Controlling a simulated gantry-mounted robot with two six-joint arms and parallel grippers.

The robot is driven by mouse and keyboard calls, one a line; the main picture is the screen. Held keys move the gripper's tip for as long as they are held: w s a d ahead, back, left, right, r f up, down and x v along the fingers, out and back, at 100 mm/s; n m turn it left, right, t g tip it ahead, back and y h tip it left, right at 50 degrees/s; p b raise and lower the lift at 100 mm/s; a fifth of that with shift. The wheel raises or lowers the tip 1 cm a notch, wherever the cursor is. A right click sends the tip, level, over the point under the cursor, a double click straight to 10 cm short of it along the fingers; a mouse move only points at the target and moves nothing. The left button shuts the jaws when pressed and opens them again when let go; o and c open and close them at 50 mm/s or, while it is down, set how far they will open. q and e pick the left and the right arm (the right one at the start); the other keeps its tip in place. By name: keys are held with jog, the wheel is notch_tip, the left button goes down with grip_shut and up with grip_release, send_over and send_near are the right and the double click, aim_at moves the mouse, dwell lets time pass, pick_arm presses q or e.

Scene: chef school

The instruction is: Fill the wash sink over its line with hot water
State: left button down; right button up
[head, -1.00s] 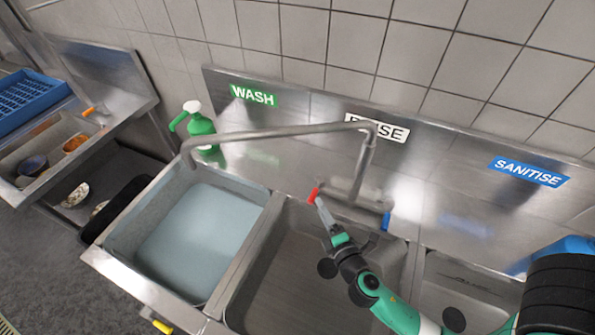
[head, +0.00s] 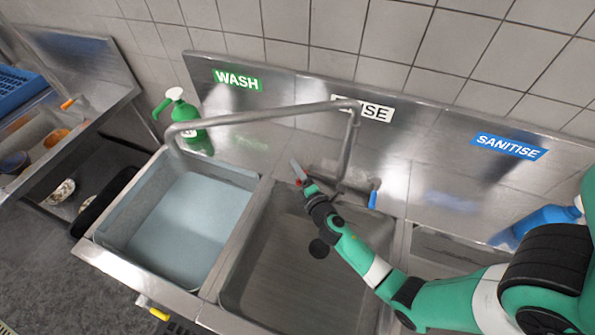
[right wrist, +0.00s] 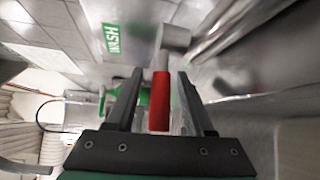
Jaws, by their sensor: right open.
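The wash sink (head: 128,212), under the green WASH sign (head: 237,80), holds pale blue water (head: 190,225). I cannot make out its fill line. The tap's spout (head: 255,115) reaches left over this sink; I cannot tell whether water runs from it. The red tap lever (head: 298,182) is at the tap's base, and the blue lever (head: 373,198) is to its right. My right gripper (head: 298,170) is at the red lever. In the right wrist view, the red lever (right wrist: 159,100) stands between the open fingers of my right gripper (right wrist: 158,95). My left gripper is out of view.
The middle sink (head: 285,265) looks empty under my right arm. A blue bottle (head: 545,218) is at the right. A yellow-handled valve (head: 155,310) sits at the wash sink's front.

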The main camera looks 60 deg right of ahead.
grip_shut()
dwell(1.4)
